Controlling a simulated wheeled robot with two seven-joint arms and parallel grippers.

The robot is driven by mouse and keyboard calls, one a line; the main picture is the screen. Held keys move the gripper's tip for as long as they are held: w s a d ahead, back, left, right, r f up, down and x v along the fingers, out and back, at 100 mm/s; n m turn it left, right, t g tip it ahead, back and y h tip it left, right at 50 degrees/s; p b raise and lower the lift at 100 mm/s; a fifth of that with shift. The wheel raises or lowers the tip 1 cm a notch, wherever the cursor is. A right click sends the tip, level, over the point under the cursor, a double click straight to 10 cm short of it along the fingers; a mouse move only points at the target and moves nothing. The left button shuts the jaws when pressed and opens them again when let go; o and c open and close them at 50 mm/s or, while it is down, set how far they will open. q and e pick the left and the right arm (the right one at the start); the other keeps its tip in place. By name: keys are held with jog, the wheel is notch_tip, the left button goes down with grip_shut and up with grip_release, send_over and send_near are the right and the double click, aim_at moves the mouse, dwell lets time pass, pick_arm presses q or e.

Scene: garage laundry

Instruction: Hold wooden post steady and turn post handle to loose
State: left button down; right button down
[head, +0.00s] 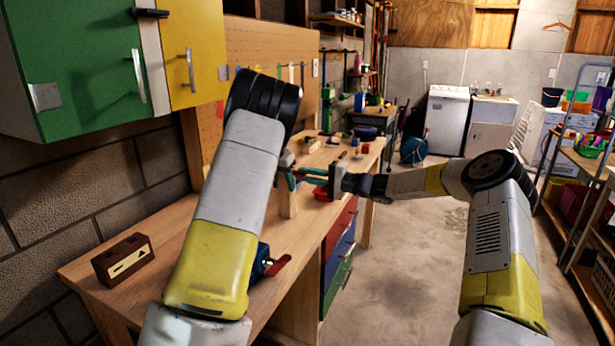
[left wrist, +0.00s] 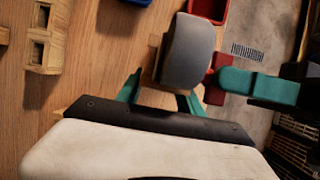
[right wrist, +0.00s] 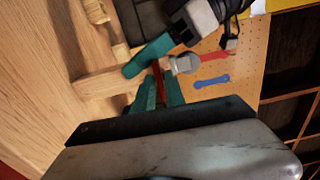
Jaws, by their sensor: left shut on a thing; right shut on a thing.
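The wooden post (head: 287,200) stands upright on the workbench; it also shows in the right wrist view (right wrist: 100,83). A rounded grey end piece (left wrist: 187,55) sits at the post's top and hides part of it in the left wrist view. My left gripper (head: 288,176) has its green fingers on either side of the post and is shut on it. The red post handle (right wrist: 158,78) lies between the green fingers of my right gripper (right wrist: 157,92), which is shut on it. In the left wrist view the red handle (left wrist: 215,92) is partly covered by my right gripper's fingers.
A blue vise (head: 260,258) with a red lever sits at the bench's front edge. A wooden block (head: 122,260) lies at the bench's left. Green (head: 80,60) and yellow (head: 190,50) cabinets hang above.

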pick_arm(q)
jog(key=shift+r, duration=0.1)
pick_arm(e)
jog(key=shift+w+d+f+n, duration=0.1)
jog(key=shift+d+f+n, duration=0.05)
jog(key=shift+n, duration=0.15)
jog(key=c, duration=1.5)
grip_release()
jog(key=shift+c, duration=0.2)
jog(key=v, duration=1.2)
pick_arm(q)
jog(key=c, duration=0.7)
grip_release()
